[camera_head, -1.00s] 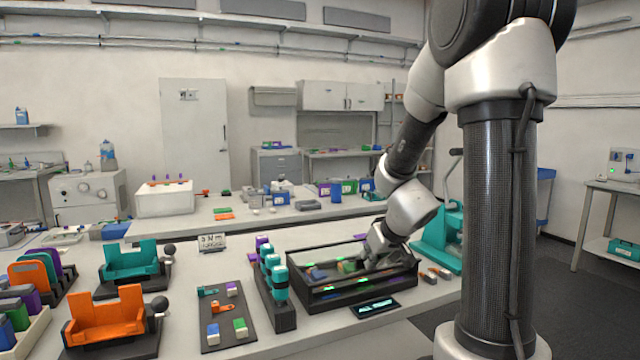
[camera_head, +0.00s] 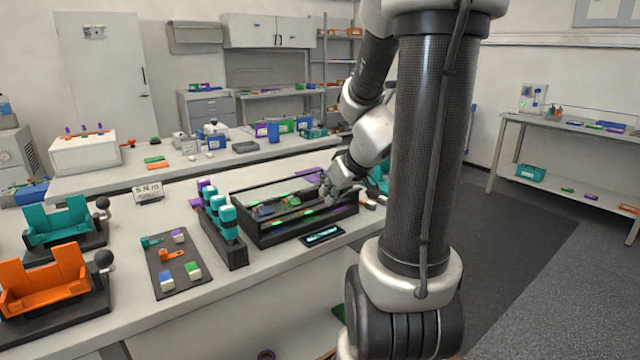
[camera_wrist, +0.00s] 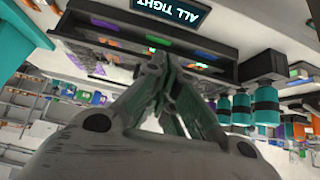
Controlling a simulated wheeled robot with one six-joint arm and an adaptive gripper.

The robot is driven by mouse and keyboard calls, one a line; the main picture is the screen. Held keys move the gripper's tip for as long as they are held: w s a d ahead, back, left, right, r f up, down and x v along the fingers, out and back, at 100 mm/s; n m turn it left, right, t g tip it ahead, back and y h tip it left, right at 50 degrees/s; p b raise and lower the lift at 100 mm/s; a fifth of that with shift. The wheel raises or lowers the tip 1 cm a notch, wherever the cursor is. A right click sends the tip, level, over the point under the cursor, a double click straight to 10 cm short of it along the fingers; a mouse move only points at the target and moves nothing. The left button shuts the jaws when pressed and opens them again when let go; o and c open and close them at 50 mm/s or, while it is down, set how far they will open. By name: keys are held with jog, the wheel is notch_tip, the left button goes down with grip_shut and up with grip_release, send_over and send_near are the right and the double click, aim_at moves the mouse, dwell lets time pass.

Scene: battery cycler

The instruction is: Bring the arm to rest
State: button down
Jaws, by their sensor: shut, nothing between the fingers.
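My arm comes down from the upper right in the head view. My gripper (camera_head: 328,192) is at its lower end, by the right part of the clear-topped black case (camera_head: 290,232). I cannot tell whether it touches the case. In the wrist view my gripper (camera_wrist: 168,72) has its fingers together with nothing between them. The black case (camera_wrist: 120,30) lies beyond the fingers there, seen upside down, with a small display (camera_wrist: 170,12) reading "ALL TIGHT".
A rack of teal-topped cylinders (camera_head: 230,250) stands left of the case. A dark tray (camera_head: 172,290) with small blocks, an orange fixture (camera_head: 45,290) and a teal fixture (camera_head: 65,228) stand further left. Open floor (camera_head: 540,270) lies to the right.

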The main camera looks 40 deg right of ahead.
jog(key=s+a+m+g+y, duration=0.2)
jog(key=s+a+m+g, duration=0.3)
jog(key=s, duration=0.7)
jog(key=s+a+r+n+t+h, duration=0.1)
jog(key=s+a+r+n, duration=0.3)
jog(key=r, duration=0.4)
jog(key=shift+s+a+r+n+h, duration=0.15)
jog(key=shift+a+r+n+h, duration=0.25)
jog(key=shift+n+h, duration=0.1)
